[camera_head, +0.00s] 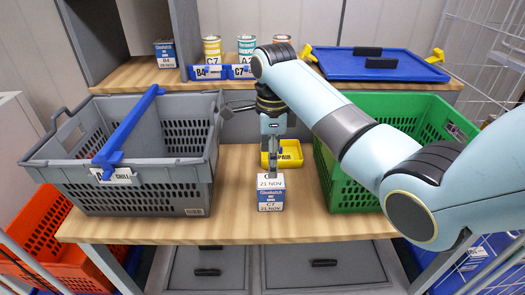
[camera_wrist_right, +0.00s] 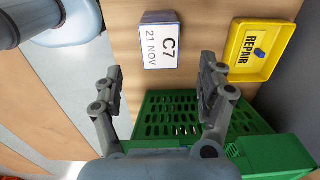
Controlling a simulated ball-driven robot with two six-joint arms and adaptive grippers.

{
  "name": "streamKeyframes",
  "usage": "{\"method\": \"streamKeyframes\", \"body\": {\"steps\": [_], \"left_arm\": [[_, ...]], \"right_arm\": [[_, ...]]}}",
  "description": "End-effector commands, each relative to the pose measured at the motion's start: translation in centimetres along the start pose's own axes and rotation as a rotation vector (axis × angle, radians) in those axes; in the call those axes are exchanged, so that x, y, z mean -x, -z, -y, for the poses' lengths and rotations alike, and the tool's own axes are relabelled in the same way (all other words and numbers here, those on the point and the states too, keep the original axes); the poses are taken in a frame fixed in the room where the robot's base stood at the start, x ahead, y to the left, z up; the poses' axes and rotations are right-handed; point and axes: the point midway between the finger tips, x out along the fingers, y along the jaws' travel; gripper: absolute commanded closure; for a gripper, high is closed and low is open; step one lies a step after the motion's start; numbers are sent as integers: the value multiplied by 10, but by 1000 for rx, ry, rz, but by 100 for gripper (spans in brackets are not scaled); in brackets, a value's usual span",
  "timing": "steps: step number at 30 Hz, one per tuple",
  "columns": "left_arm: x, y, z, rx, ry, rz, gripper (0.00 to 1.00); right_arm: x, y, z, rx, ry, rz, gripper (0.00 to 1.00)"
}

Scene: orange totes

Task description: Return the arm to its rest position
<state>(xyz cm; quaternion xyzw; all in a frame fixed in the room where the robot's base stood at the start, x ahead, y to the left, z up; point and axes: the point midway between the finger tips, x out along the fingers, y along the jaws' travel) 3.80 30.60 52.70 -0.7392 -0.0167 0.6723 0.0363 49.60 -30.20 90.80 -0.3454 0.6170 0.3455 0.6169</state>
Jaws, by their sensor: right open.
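My right arm comes in from the right in the head view. Its gripper (camera_head: 272,170) points down over the middle of the table, just behind and above a small white and blue box (camera_head: 270,195). The box stands on the wooden table (camera_head: 240,228) and is marked 21 NOV and C7. In the right wrist view the gripper (camera_wrist_right: 161,78) has its two fingers wide apart with nothing between them. The box (camera_wrist_right: 161,43) shows beyond the fingertips, apart from them. My left gripper is in neither view.
A grey crate (camera_head: 140,200) with a blue bar (camera_head: 128,130) stands left, a green crate (camera_head: 350,195) right, partly behind my arm. A yellow REPAIR tray (camera_head: 292,157) lies between them. Cans (camera_head: 212,50) and a blue lid (camera_head: 345,62) sit on the shelf. An orange crate (camera_head: 35,235) is lower left.

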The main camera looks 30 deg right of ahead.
Motion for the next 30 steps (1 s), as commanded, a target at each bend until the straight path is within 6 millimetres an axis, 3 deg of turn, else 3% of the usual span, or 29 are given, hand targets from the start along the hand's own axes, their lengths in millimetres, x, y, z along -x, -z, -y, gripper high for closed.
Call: {"method": "streamKeyframes", "body": {"steps": [7, 11, 16, 21, 30], "left_arm": [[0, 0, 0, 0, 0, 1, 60], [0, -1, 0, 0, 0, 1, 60], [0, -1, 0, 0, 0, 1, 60], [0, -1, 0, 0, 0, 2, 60], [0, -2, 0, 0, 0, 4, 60]], "right_arm": [[-1, 1, -1, 10, 2, 0, 26], [-11, 9, -18, 160, 23, -3, 26], [-27, 37, -77, 673, 98, -24, 26], [-20, 66, -140, 1235, 178, -82, 26], [10, 92, -200, 1788, 247, -180, 26]]}}
